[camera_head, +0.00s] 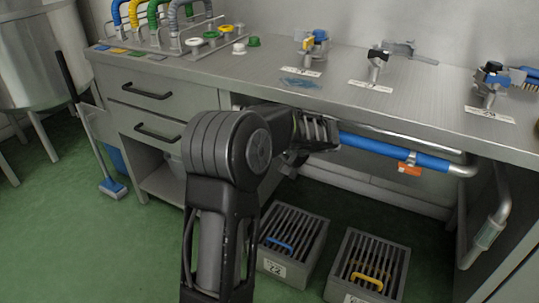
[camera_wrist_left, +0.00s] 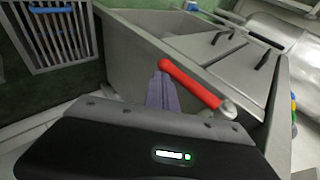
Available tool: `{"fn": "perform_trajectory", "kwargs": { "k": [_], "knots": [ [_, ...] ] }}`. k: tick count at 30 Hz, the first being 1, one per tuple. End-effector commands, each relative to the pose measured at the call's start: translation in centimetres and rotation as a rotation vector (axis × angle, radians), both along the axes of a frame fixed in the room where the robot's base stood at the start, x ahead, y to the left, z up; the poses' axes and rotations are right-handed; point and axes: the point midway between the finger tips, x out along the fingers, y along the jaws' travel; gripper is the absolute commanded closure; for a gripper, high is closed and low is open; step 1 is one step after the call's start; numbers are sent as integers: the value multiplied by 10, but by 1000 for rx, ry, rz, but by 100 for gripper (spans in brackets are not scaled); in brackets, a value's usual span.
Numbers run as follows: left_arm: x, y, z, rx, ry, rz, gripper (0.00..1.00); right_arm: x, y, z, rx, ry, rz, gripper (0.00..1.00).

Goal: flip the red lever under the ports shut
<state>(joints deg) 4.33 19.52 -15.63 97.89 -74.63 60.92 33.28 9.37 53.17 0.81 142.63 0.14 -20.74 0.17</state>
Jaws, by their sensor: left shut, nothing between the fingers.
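The red lever (camera_wrist_left: 190,84) shows in the left wrist view as a red bar slanting down to the right, with a silver round piece at its right end. In the head view I cannot make it out; my arm covers part of that area. My left gripper (camera_wrist_left: 162,84) is shut and empty, its greyish fingers beside the lever's upper left end; I cannot tell whether they touch it. In the head view my left gripper (camera_head: 314,133) is at the bench's front edge. Ports (camera_head: 376,66) with number labels stand along the bench top. My right gripper is not in view.
A blue-sleeved pipe (camera_head: 390,150) with a small orange tag (camera_head: 409,169) runs under the bench edge. Two slatted crates (camera_head: 295,235) (camera_head: 372,262) stand on the floor below. A drawer cabinet (camera_head: 150,107) is at the left. Coloured hoses (camera_head: 155,18) stand on the bench top.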

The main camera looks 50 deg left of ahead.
Motion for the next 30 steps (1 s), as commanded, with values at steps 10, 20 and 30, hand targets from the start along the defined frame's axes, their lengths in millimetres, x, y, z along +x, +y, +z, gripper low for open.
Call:
{"fn": "perform_trajectory", "kwargs": {
  "k": [10,20,30],
  "knots": [
    [-1,1,-1,0,2,2,100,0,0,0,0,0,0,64],
    [-1,-22,20,0,0,-1,100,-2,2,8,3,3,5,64],
    [-2,-57,50,0,-1,0,100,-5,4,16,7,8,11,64]
  ]
}}
